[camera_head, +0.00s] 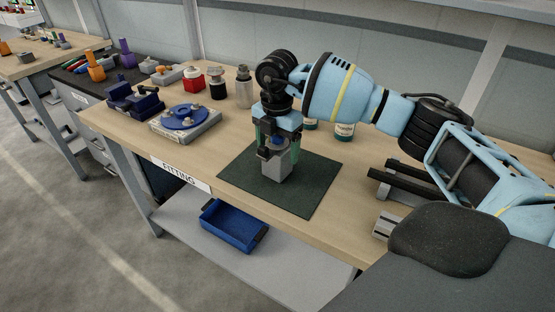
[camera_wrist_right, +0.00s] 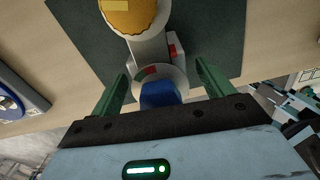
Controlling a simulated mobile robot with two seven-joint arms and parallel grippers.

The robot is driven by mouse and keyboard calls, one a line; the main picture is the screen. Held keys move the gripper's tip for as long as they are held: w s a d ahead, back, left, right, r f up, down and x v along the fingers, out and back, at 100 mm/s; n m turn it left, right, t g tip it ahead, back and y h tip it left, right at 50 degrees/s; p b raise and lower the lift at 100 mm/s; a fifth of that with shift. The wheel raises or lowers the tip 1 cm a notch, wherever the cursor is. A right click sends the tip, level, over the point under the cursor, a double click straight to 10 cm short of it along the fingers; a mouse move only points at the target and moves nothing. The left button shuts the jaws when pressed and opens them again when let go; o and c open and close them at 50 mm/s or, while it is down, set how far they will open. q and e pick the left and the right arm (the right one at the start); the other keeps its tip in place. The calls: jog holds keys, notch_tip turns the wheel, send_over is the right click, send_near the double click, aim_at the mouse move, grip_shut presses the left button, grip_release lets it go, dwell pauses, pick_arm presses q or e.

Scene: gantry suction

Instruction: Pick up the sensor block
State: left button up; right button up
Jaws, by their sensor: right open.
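The sensor block (camera_head: 276,170) is a grey block standing on a dark green mat (camera_head: 235,174) on the fitting bench. My right gripper (camera_head: 278,152) points down over it, with its green fingers on either side of its upper part. In the right wrist view, the open fingers (camera_wrist_right: 163,82) flank a grey body (camera_wrist_right: 150,50) with a blue part (camera_wrist_right: 160,94), red marks and a round yellow-orange piece (camera_wrist_right: 133,14). Gaps show beside both fingers there. The far side of the block is hidden in the head view. My left gripper is not in view.
A blue round fixture on a grey base (camera_head: 185,122) stands left of the mat. Several bottles (camera_head: 244,87) and a red container (camera_head: 194,80) stand behind. A blue bin (camera_head: 235,225) sits on the lower shelf.

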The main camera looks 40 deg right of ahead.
jog(key=shift+f, duration=0.65)
jog(key=shift+r, duration=0.1)
jog(key=c, duration=1.6)
jog(key=shift+c, duration=0.2)
jog(key=shift+r, duration=0.1)
jog(key=shift+r, duration=0.65)
notch_tip(320, 180, up, 2)
jog(key=shift+r, duration=0.15)
jog(key=s+a+r, duration=0.1)
jog(key=s+a, duration=0.8)
jog(key=a, duration=0.4)
jog(key=shift+s, duration=0.25)
